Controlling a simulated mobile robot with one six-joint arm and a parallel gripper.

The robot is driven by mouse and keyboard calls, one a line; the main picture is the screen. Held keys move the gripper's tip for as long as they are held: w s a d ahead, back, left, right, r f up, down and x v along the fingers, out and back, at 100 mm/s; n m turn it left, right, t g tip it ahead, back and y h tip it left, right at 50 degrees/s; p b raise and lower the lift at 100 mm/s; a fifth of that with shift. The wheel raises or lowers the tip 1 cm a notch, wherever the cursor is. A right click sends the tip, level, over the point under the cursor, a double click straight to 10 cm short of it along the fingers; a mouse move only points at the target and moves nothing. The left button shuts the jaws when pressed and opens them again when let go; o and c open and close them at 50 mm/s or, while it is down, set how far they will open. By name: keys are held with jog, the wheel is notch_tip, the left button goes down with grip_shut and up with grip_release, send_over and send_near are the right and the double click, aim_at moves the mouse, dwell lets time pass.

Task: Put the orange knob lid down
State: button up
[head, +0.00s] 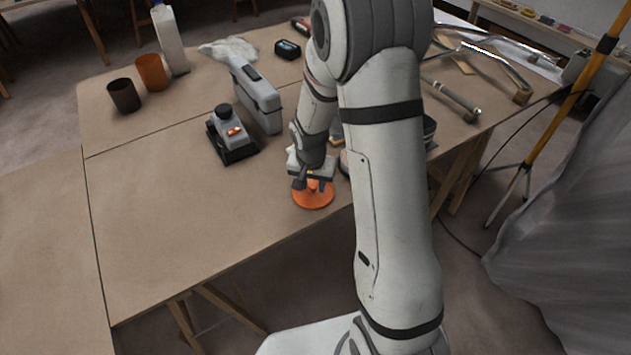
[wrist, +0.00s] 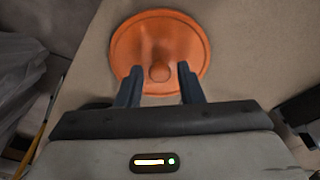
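The orange knob lid (head: 313,198) is near the table's front edge in the head view, right below my gripper (head: 313,184). It looks flat on the table top. In the wrist view the round orange lid (wrist: 185,40) fills the upper middle, its knob facing me. My gripper (wrist: 160,84) has its two dark fingers apart, one on each side of the knob, with a visible gap to it on both sides. My gripper appears open and not holding the lid. My arm hides part of the table to the right of the lid.
A grey and black device (head: 231,137) and a grey case (head: 258,98) stand behind and left of the lid. A dark cup (head: 124,96), an orange cup (head: 152,73) and a white bottle (head: 170,42) stand at the back left. The table's front left (head: 180,230) is clear.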

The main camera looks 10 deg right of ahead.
aim_at(312, 197)
jog(key=shift+o, duration=0.6)
jog(key=shift+r, duration=0.1)
jog(key=shift+r, duration=0.2)
notch_tip(312, 197, up, 12)
jog(key=s, duration=0.2)
jog(key=s+r+n, duration=0.2)
jog(key=s+r, duration=0.2)
jog(key=s, duration=0.5)
jog(key=s+d+r+n+t, duration=0.1)
jog(key=s+r+n, duration=0.2)
jog(key=s, duration=0.7)
jog(key=shift+r+y, duration=0.4)
jog(key=shift+r, duration=0.45)
jog(key=shift+s, duration=0.15)
